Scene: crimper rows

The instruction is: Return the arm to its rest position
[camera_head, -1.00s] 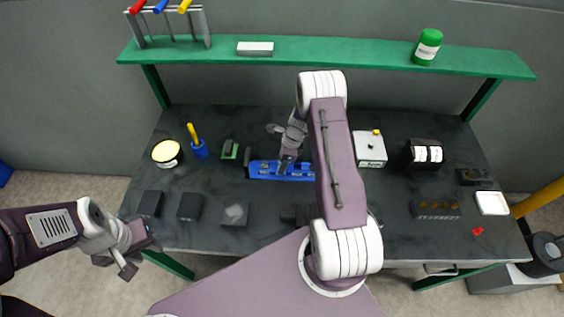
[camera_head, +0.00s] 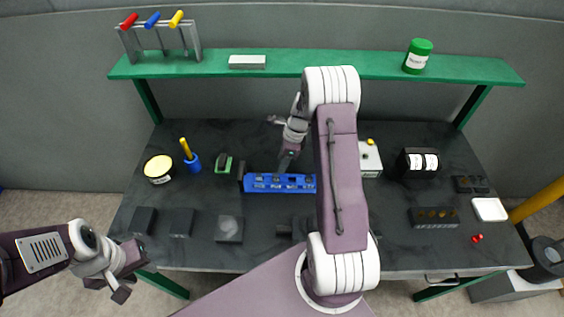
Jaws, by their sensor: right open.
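My right arm reaches over the middle of the dark table (camera_head: 400,250). Its gripper (camera_head: 284,166) points down just above or behind the blue rack (camera_head: 265,184), and the fingertips are partly hard to make out. I cannot tell whether it touches the rack. Nothing shows held in it. My left gripper (camera_head: 122,288) hangs off the table's front left corner, away from all objects. Its jaws are small in view, and I see nothing between them.
A green shelf (camera_head: 320,63) spans the back. A yellow-topped tin (camera_head: 158,168), blue cup (camera_head: 194,164) and dark blocks (camera_head: 229,229) stand left. A label printer (camera_head: 418,161), dark holed block (camera_head: 434,217) and white tray (camera_head: 489,209) stand right.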

